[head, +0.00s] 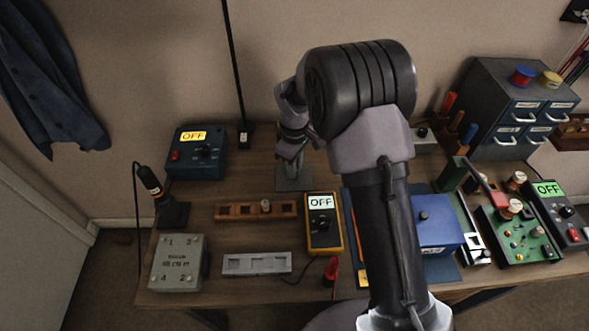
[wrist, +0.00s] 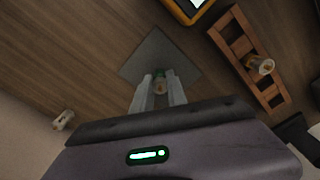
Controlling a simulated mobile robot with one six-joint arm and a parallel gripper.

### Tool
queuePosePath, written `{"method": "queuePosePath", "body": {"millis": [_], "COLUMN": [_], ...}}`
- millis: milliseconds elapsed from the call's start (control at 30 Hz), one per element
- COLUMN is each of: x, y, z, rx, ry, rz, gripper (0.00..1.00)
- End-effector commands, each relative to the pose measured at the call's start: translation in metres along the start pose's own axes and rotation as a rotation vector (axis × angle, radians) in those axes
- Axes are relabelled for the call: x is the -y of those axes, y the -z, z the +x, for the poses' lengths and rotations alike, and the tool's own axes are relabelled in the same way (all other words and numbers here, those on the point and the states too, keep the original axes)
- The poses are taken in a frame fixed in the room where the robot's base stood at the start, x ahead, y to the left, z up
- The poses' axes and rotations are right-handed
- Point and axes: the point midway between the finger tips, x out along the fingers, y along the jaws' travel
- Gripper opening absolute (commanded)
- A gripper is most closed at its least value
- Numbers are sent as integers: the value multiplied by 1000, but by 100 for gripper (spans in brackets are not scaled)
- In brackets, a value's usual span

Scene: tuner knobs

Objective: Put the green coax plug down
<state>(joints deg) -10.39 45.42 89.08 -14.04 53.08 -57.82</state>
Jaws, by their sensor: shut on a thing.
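My gripper (wrist: 160,80) is shut on the green coax plug (wrist: 159,72), which shows as a small green and brassy piece between the fingertips in the wrist view. The fingertips are over a grey square mat (wrist: 150,52) on the bench. In the head view my gripper (head: 291,160) points down above the same grey mat (head: 293,185), behind the brown rack. The plug is too small to make out there. I cannot tell whether the plug touches the mat.
A brown slotted rack (head: 232,212) with a pale plug (head: 265,205) stands in front of the mat. A yellow meter (head: 324,241) reading OFF is to its right. A dark blue box (head: 196,166) is at the left. Bare wood lies around the mat.

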Motion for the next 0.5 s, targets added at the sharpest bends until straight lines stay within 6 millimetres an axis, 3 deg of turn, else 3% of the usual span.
{"method": "queuePosePath", "body": {"millis": [200,233,300,333,500], "x": [0,0,0,0,0], "y": [0,0,0,0,0], "z": [2,2,2,2,2], "rx": [0,0,0,0,0], "ry": [0,0,0,0,0], "rz": [1,1,1,1,1], "gripper": [0,22,36,40,40]}}
